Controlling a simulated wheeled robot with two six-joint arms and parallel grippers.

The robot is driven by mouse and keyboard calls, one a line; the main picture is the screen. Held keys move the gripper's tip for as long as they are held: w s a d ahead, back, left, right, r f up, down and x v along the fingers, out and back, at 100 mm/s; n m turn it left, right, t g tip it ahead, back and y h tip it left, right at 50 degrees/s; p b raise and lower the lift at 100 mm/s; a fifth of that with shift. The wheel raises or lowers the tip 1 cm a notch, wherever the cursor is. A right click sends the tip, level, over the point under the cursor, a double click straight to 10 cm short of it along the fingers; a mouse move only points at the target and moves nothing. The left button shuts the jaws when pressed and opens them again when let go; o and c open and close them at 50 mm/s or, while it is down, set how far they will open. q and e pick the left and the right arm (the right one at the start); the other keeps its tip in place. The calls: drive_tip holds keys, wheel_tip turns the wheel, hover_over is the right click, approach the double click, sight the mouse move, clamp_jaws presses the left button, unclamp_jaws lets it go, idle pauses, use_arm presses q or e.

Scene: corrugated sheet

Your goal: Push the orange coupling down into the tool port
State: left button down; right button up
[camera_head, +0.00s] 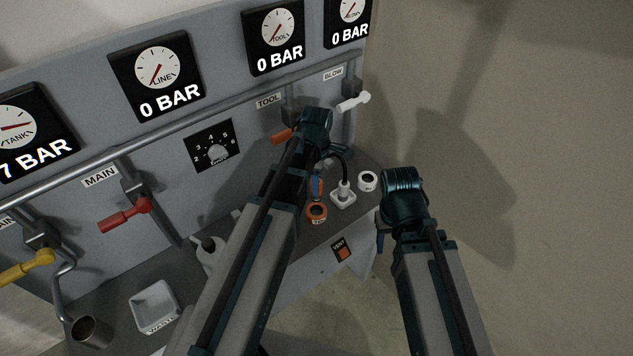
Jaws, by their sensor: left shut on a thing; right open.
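The tool port is an orange ring (316,213) with a dark opening, on the grey ledge below the panel. My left gripper (317,187) points down just behind the ring. It is shut on a small orange piece, apparently the orange coupling (312,182), mostly hidden by the fingers and my arm. I cannot tell whether the coupling touches the port. My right gripper (380,242) is open beyond the ledge's right end; its fingers are mostly hidden behind its wrist.
A white plug with a black hose (344,190) and a white ring port (368,181) sit close right of the orange ring. An orange valve handle (282,136) and white handle (353,101) stick out above. A VENT switch (342,249) is on the ledge front. The TOOL gauge (275,38) reads 0 bar.

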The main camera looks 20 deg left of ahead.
sight(316, 201)
use_arm(q)
drive_tip(key=shift+f+b, duration=2.3)
drive_tip(key=shift+f, duration=0.3)
drive_tip(key=shift+f+b, duration=1.85)
drive_tip(key=shift+c, duration=1.8)
unclamp_jaws()
drive_tip(key=shift+r, duration=0.15)
wheel_tip(316, 201, up, 14)
drive_tip(key=p, duration=1.4)
drive_tip(key=shift+f, duration=0.2)
